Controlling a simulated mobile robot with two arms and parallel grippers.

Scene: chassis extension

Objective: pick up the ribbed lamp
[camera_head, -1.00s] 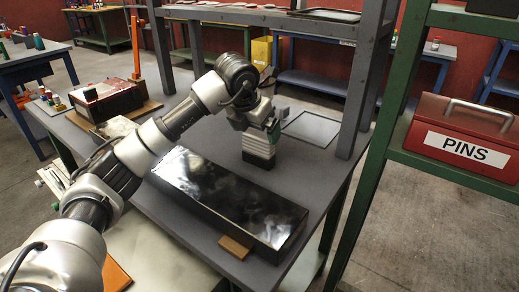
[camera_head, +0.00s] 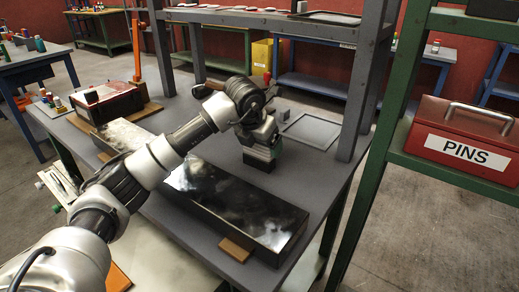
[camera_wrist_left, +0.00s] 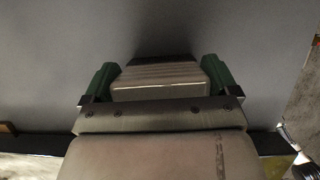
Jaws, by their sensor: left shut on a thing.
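The ribbed lamp shows in the head view as a dark base (camera_head: 259,165) standing on the grey table, its pale ribbed body mostly hidden by my left gripper (camera_head: 263,149). In the left wrist view the pale ribbed body of the lamp (camera_wrist_left: 160,84) lies between the green fingers of my left gripper (camera_wrist_left: 158,78), one on each side. The gripper is shut on it from above. The lamp looks upright. My right gripper is not in view.
A long glossy black box (camera_head: 235,205) lies in front of the lamp, with a small wooden block (camera_head: 236,249) at its near end. A grey square tray (camera_head: 311,131) lies behind right. A grey shelf post (camera_head: 362,80) and a red PINS toolbox (camera_head: 460,140) stand to the right.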

